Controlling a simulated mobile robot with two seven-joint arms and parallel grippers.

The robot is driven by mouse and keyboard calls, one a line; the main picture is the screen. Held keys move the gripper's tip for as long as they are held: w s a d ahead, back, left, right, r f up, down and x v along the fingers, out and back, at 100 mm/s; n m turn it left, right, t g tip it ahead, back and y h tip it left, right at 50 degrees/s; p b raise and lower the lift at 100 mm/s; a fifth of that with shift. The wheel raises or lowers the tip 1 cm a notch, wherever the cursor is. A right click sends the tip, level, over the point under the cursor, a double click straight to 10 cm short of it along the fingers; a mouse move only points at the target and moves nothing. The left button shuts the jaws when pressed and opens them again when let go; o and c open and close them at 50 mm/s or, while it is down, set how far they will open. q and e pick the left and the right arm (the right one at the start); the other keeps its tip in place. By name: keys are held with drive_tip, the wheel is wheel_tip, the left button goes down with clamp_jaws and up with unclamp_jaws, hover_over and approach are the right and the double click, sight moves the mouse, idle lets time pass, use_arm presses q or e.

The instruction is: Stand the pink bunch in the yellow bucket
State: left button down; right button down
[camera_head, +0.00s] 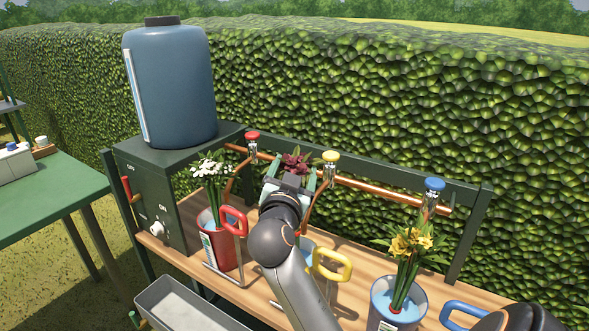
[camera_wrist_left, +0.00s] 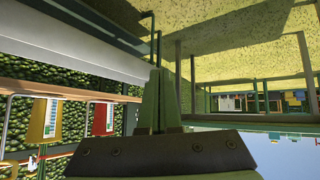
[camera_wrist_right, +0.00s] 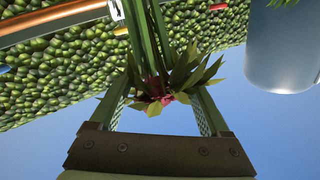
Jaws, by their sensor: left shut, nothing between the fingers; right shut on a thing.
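The pink bunch (camera_head: 297,162) has dark pink flowers and green leaves. My right gripper (camera_head: 288,173) is shut on it and holds it above the middle of the bench. In the right wrist view, its stems (camera_wrist_right: 150,40) run down away from the fingers (camera_wrist_right: 162,88). The yellow bucket (camera_wrist_left: 40,118) shows in the left wrist view beside the red bucket. In the head view my right arm covers most of the middle bucket (camera_head: 308,243), leaving a bluish patch inside. My left gripper (camera_wrist_left: 158,75) is shut and empty, outside the head view.
A red bucket (camera_head: 220,248) with white flowers stands left. A bucket (camera_head: 388,322) with yellow flowers stands right. A copper pipe (camera_head: 385,190) with coloured taps runs behind. A grey trough (camera_head: 180,308) lies at front left.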

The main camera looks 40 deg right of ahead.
drive_tip(key=shift+f+b, duration=1.25)
drive_tip(key=shift+f, duration=0.35)
wheel_tip(320, 180, down, 2)
drive_tip(key=shift+b, duration=0.95)
wheel_tip(320, 180, down, 2)
drive_tip(key=shift+f+b, duration=0.1)
drive_tip(key=shift+b, duration=0.9)
drive_tip(key=shift+f, duration=0.25)
drive_tip(key=shift+c, duration=0.4)
unclamp_jaws()
drive_tip(key=shift+o, duration=0.4)
